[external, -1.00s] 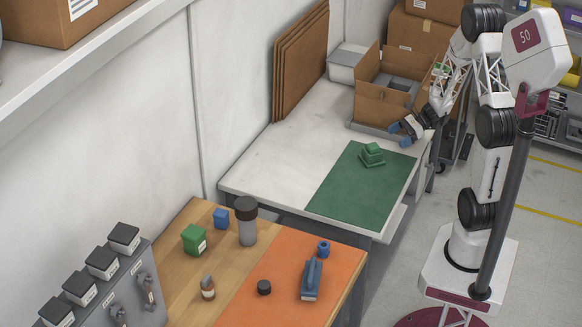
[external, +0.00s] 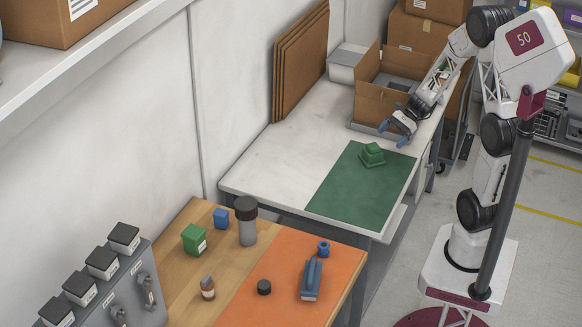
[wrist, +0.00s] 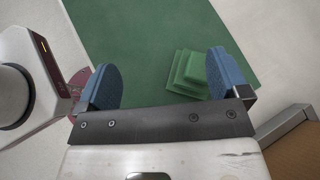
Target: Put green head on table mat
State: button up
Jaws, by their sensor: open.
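The green head (external: 372,154) is a stepped green block. It rests on the far part of the dark green table mat (external: 345,190), on the white table. In the wrist view the green head (wrist: 188,72) sits beside the right finger, which hides part of it, and the mat (wrist: 150,30) lies beneath. My gripper (external: 393,134) is open and empty, a little above and beyond the green head in the external view.
An open cardboard box (external: 384,88) stands behind my gripper. Flat cardboard sheets (external: 301,62) lean on the wall. The nearer wooden table holds a green box (external: 194,239), a grey cylinder (external: 246,222) and a blue tool (external: 311,279) on an orange mat (external: 255,312). The white table's left part is clear.

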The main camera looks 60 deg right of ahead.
jog(key=s+a+r+n+g+h, duration=0.1)
jog(key=s+a+r+n+h, duration=0.4)
jog(key=a+r+n, duration=0.4)
jog(key=s+a+r+n+g+h, duration=0.2)
jog(key=s+a+r+n+h, duration=0.3)
jog(key=s+a+r+n, duration=0.3)
jog(key=a+r+n, duration=0.2)
jog(key=a+n, duration=0.2)
jog(key=a, duration=0.1)
jog(key=shift+a, duration=0.15)
